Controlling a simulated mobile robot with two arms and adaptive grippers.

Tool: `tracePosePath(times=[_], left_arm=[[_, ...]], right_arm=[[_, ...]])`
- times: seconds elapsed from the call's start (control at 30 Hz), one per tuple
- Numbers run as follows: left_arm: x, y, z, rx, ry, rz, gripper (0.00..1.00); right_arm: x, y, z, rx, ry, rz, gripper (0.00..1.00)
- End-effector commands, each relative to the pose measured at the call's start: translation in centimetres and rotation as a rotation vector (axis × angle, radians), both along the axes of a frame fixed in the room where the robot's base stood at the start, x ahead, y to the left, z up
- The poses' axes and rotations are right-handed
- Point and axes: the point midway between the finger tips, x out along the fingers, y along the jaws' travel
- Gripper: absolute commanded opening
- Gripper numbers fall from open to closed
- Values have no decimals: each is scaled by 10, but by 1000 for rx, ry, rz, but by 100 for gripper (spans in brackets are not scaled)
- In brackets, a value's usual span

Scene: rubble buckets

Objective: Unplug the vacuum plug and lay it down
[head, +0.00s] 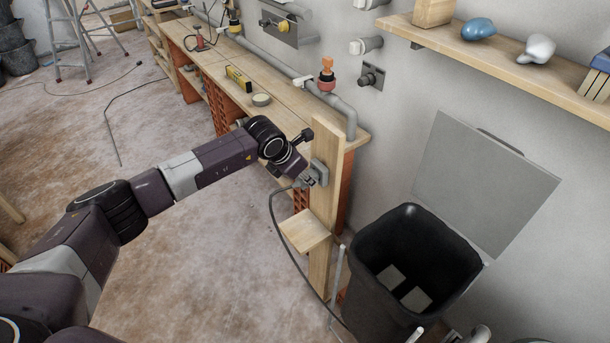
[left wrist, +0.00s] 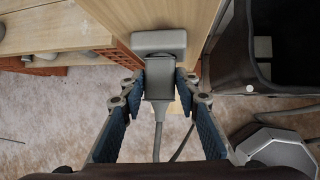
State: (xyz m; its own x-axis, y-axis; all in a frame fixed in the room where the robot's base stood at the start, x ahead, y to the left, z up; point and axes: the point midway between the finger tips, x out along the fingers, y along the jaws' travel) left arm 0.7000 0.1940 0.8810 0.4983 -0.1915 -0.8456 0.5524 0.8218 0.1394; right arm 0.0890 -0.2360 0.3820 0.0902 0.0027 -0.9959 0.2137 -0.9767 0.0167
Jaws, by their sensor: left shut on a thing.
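The grey vacuum plug (left wrist: 158,80) is between the fingers of my left gripper (left wrist: 160,88) in the left wrist view, and the gripper is shut on it. The plug meets the grey socket (left wrist: 158,42) on a wooden post; I see no clear gap between them. In the head view my left gripper (head: 306,180) is at the socket (head: 320,172) on the upright post (head: 325,215). A dark cord (head: 275,220) hangs from the plug and curves down to the floor. My right gripper is not in view.
A small wooden shelf (head: 305,232) sticks out from the post below the socket. A black bin (head: 365,280) stands to the right. A long workbench (head: 215,62) runs along the wall behind, with a pipe (head: 345,112) above it. Open floor (head: 190,270) lies to the left.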

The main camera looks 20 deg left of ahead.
Motion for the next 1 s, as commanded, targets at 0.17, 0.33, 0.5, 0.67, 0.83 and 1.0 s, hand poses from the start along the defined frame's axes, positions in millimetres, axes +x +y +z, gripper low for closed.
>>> tracePosePath(times=[0.17,0.33,0.5,0.67,0.83,1.0], left_arm=[[0,1,1,0,-3,1,0],[-3,5,1,1,-2,2,0],[-7,8,1,2,0,3,0],[-11,12,0,2,0,4,0],[-15,14,1,1,-1,2,0],[-19,16,1,1,-2,1,0]], right_arm=[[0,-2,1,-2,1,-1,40],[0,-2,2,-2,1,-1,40],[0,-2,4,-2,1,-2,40],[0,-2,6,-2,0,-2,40],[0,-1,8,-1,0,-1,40],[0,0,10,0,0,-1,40]])
